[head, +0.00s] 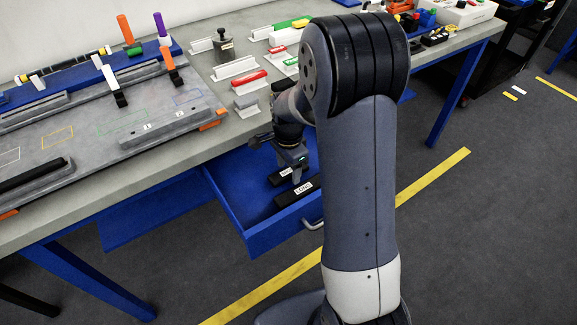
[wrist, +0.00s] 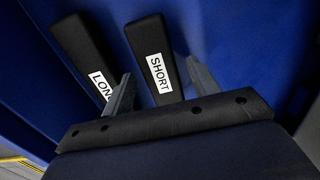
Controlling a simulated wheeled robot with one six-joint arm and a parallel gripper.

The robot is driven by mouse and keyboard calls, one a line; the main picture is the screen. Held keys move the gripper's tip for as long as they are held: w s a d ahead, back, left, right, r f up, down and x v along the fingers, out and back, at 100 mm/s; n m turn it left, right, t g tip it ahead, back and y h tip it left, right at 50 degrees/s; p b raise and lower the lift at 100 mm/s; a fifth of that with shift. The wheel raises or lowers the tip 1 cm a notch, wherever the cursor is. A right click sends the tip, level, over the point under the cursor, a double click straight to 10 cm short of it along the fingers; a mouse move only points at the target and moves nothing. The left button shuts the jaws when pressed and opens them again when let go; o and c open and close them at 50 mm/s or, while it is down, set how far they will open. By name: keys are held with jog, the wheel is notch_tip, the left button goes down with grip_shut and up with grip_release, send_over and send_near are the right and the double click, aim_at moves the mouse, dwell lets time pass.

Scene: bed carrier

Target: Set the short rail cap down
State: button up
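The short rail cap (wrist: 150,45) is a black bar with a white SHORT label. It lies in the open blue drawer, and in the head view (head: 278,178) it shows beneath my gripper. In the wrist view its labelled end is between the two grey fingers of my gripper (wrist: 158,67), with a visible gap on each side. My gripper is open. In the head view my gripper (head: 296,168) points down into the drawer, and its fingertips are hard to make out. I cannot tell how far they are above the drawer floor.
The long rail cap (wrist: 80,45), black with a LONG label, lies left of the short one, close to the left finger. The drawer (head: 235,200) has raised walls and hangs out below the workbench (head: 215,150). Blue drawer floor is free around the caps.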

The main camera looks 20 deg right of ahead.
aim_at(288, 171)
notch_tip(288, 171, up, 12)
jog(key=p, duration=0.1)
jog(key=shift+r+p, duration=0.2)
jog(key=shift+p, duration=0.1)
dwell(0.5)
dwell(0.9)
